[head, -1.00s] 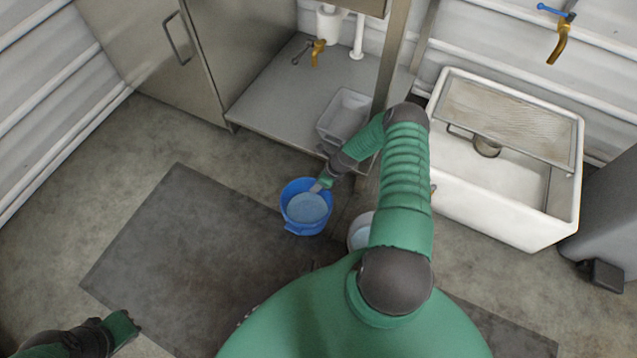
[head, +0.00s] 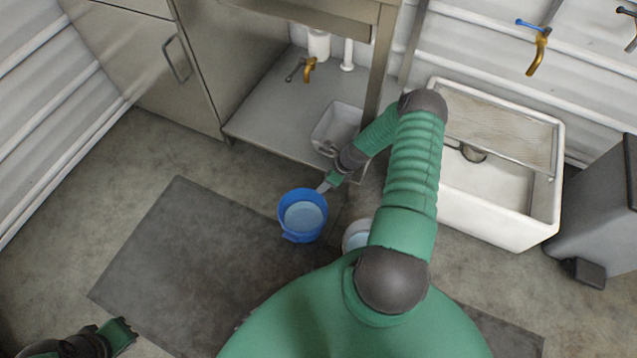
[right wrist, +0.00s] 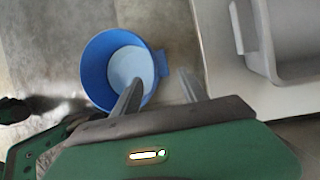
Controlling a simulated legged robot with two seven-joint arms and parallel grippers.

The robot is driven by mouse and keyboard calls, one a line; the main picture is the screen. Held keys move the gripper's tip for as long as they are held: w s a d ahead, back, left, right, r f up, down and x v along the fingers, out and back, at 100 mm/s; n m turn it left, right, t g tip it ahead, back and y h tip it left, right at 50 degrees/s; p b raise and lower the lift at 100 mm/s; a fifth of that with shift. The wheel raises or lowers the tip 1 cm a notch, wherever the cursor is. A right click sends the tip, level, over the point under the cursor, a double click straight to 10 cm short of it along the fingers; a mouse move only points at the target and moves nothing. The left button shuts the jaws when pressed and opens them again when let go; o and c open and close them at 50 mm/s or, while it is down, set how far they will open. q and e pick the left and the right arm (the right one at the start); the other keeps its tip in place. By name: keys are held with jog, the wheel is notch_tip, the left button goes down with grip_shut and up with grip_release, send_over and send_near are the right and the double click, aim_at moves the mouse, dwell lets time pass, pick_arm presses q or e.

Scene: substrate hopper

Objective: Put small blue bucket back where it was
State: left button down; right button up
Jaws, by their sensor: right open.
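The small blue bucket (head: 303,216) stands upright on the floor, at the edge of the dark mat, with pale liquid or a pale bottom showing inside. My right gripper (head: 325,186) is at the bucket's upper right rim in the head view. In the right wrist view the bucket (right wrist: 97,68) is just beyond the open fingers (right wrist: 160,92); one finger overlaps its rim and the other is outside it. I cannot tell whether they touch. My left gripper (head: 125,333) is at the lower left, away from the bucket; its finger state is unclear.
A white bucket (head: 350,238) is partly hidden behind my right arm. A steel shelf (head: 265,118) holds a grey tub (head: 335,122) just above the blue bucket. A white sink (head: 495,215) stands to the right, with a grey bin (head: 600,205) beyond. The mat (head: 180,255) is clear on the left.

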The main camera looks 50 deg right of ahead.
jog(key=w+a+r+n+g+h, duration=0.1)
jog(key=w+a+r+n, duration=0.1)
jog(key=a+r+n, duration=0.55)
jog(key=w+a+r+n+g, duration=0.1)
jog(key=w+a+r+n, duration=0.1)
jog(key=a+r+n, duration=0.55)
jog(key=s+a+r+n, duration=0.5)
jog(key=r+n, duration=0.3)
jog(key=n, duration=0.1)
jog(key=s+a+r+n+h, duration=0.1)
jog(key=s+a+r+n, duration=0.3)
jog(key=r+n, duration=0.5)
jog(key=a, duration=0.2)
jog(key=shift+s+a+t, duration=0.3)
jog(key=shift+s, duration=0.05)
jog(key=w+p+v, duration=0.3)
jog(key=p+v, duration=0.9)
jog(key=p, duration=0.1)
jog(key=w+r+p+v, duration=0.1)
jog(key=w+p+v, duration=0.1)
jog(key=p+v, duration=1.1)
jog(key=w+r+p+v, duration=0.1)
jog(key=w+p+v, duration=0.2)
jog(key=p+v, duration=1)
jog(key=shift+w+a+r, duration=0.2)
jog(key=shift+w+a, duration=0.1)
jog(key=shift+a, duration=0.15)
